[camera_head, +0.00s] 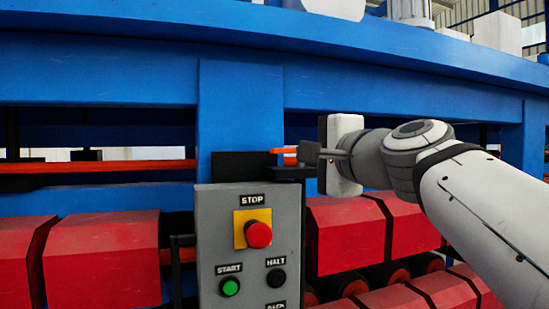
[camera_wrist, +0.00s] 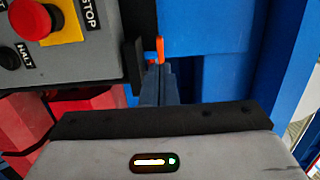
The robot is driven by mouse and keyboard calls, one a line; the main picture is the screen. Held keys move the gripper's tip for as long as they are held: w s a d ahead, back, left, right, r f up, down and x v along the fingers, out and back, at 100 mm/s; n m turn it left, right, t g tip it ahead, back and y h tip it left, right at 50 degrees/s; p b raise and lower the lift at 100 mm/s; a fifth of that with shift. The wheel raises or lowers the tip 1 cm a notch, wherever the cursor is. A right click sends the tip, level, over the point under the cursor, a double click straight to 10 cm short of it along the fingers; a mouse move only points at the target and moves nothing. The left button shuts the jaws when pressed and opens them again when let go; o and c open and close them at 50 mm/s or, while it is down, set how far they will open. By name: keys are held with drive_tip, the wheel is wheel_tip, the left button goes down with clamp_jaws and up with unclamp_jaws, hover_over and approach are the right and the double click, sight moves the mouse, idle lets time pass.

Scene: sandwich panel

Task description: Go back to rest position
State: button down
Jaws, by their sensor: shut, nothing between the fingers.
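My gripper (camera_head: 306,152) is at the end of my white arm, just above and to the right of the grey control box (camera_head: 207,240). Its fingers are shut with nothing between them. In the wrist view the closed fingers (camera_wrist: 160,82) point at a blue surface. A small orange piece (camera_head: 284,151) lies at or just beyond the fingertips; it also shows in the wrist view (camera_wrist: 160,48). I cannot tell if the fingers touch it. The box carries a red STOP button (camera_head: 258,234) on a yellow plate, a green START button (camera_head: 230,286) and a black HALT button (camera_head: 276,278).
The large blue machine frame (camera_head: 240,110) fills the background close behind my gripper. Red blocks (camera_head: 100,260) line its lower part on both sides of the box. A black bracket (camera_head: 240,165) stands above the box, close to the fingers.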

drive_tip(key=shift+s, duration=0.1)
idle(0.3)
wheel_tip(320, 180, down, 25)
drive_tip(key=s+n+g+h+p, duration=0.3)
drive_tip(key=n+g, duration=0.4)
drive_tip(key=g, duration=0.1)
drive_tip(key=s+d+f+n+g+h+p, duration=0.1)
drive_tip(key=s+d+f+n+g+h, duration=0.15)
drive_tip(key=s+f, duration=0.45)
drive_tip(key=s+d+f+n+g+h+p, duration=0.1)
drive_tip(key=s+d+f+n+g, duration=0.3)
drive_tip(key=f, duration=0.5)
drive_tip(key=w+a+r+m+t+y+p, duration=0.1)
drive_tip(key=w+r+m+t+p, duration=0.2)
drive_tip(key=r, duration=1.3)
drive_tip(key=w+a+r+m+t+y+p, duration=0.1)
drive_tip(key=w+r+m+y+p, duration=0.3)
drive_tip(key=r, duration=1.3)
drive_tip(key=w+a+r+m+t+h+p, duration=0.15)
drive_tip(key=w+r+m, duration=0.35)
drive_tip(key=r, duration=1.1)
drive_tip(key=w+a+f+p, duration=0.1)
drive_tip(key=w+a+f, duration=0.1)
drive_tip(key=w, duration=0.3)
drive_tip(key=w+a+f+p, duration=0.1)
drive_tip(key=w+a+f, duration=0.1)
drive_tip(key=w+f, duration=0.2)
drive_tip(key=shift+w+a+f+t+y, duration=0.25)
drive_tip(key=shift+w+t+y, duration=0.05)
drive_tip(key=shift+w, duration=0.35)
